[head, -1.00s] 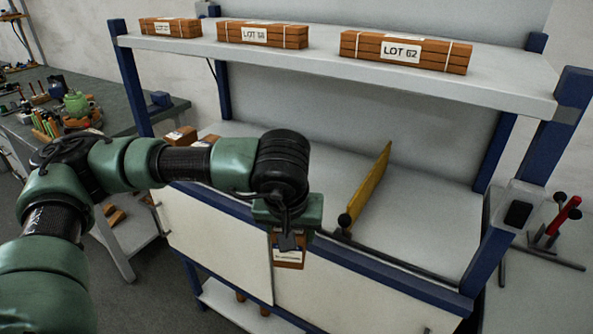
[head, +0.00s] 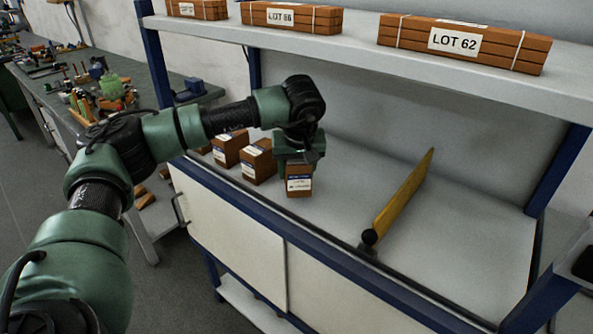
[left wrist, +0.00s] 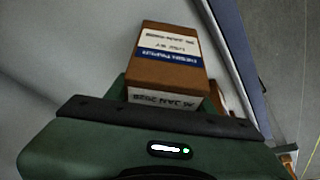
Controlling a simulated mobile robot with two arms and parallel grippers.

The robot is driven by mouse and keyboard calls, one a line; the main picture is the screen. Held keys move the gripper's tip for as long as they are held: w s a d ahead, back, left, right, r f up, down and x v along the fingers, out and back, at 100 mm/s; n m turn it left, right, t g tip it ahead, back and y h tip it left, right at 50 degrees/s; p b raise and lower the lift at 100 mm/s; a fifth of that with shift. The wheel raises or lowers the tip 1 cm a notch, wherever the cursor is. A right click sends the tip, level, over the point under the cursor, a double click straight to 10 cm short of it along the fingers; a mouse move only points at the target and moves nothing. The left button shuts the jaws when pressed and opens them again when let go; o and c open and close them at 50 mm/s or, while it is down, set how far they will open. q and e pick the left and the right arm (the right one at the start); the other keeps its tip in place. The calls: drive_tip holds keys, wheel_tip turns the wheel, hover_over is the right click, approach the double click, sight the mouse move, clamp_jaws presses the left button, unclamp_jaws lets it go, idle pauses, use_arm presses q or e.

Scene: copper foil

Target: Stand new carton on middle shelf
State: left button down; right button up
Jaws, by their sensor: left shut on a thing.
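My left gripper (head: 298,163) is shut on a brown carton (head: 299,181) with a white and blue label. The carton hangs upright below the gripper at the front of the middle shelf (head: 345,165). Whether its base touches the shelf I cannot tell. In the left wrist view the held carton (left wrist: 168,60) sticks out past the gripper's edge, its printed label upside down. Two similar cartons, a nearer one (head: 258,162) and a farther one (head: 229,149), stand on the shelf just left of the held one. My right gripper is not in view.
A yellow divider (head: 405,197) with a black knob stands on the shelf to the right. Free shelf lies between it and the held carton. The upper shelf (head: 350,45) carries strapped bundles, one marked LOT 62 (head: 460,42). A cluttered bench (head: 50,85) is at left.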

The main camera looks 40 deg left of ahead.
use_arm(q)
drive_tip(key=shift+w+a, duration=0.7)
drive_tip(key=shift+w, duration=0.1)
drive_tip(key=shift+w+a+f, duration=0.1)
drive_tip(key=shift+f+p, duration=0.45)
drive_tip(key=shift+f, duration=1.2)
drive_tip(key=shift+f, duration=0.1)
drive_tip(key=c, duration=0.6)
unclamp_jaws()
drive_tip(key=shift+b+v, duration=0.5)
drive_tip(key=shift+v, duration=3.4)
